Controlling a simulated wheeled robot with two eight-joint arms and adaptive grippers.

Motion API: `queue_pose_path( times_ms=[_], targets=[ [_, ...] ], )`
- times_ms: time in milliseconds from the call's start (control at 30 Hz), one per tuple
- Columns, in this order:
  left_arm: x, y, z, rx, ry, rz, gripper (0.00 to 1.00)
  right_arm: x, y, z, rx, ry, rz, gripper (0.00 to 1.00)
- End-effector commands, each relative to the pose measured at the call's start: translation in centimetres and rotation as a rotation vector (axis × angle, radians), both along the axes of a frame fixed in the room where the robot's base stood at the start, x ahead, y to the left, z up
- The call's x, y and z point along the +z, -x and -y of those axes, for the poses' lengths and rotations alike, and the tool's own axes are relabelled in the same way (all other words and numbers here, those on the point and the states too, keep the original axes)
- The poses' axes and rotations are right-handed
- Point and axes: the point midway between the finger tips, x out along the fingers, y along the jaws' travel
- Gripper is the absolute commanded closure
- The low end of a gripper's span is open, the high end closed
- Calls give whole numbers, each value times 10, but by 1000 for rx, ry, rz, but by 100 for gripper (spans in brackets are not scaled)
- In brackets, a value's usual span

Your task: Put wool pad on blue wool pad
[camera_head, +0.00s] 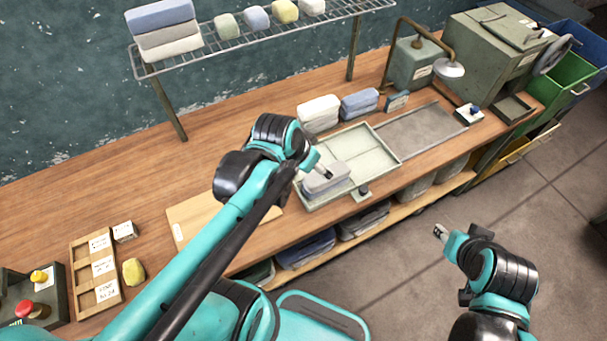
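A grey wool pad (325,182) lies in the front left part of the pale green tray (392,158) on the bench. My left gripper (324,172) is right over this pad, at or touching its top; its fingers are small and partly merged with the pad, so its opening and any hold are unclear. A blue wool pad stack (359,103) sits behind the tray, beside a white pad stack (319,113). My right gripper (440,231) is over the floor in front of the bench, away from the pads; its opening is too small to judge.
A wire shelf (250,42) above the bench holds folded pads (163,28) with a blue one on top, and several small blocks. A lamp (449,68) stands behind a grey mat (420,134). A wooden board (190,222) lies left of the tray. Left-back bench is clear.

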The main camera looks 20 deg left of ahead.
Motion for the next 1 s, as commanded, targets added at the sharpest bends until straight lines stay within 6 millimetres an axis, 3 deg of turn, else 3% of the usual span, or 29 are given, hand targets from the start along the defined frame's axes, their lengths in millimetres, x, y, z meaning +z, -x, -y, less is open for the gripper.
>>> queue_pose_path(
  times_ms=[100,233,700,867,1000],
  targets=[
    [9,30,0,118,17,55,29,0,0,0,0,0,0,60],
    [12,49,-1,211,40,106,29,0,0,0,0,0,0,60],
    [13,58,-3,270,61,139,29,-1,0,0,0,0,0,60],
    [-5,58,-3,269,60,139,29,-18,0,0,0,0,0,60],
    [-40,58,-3,269,60,139,29,-53,0,0,0,0,0,60]
  ],
)
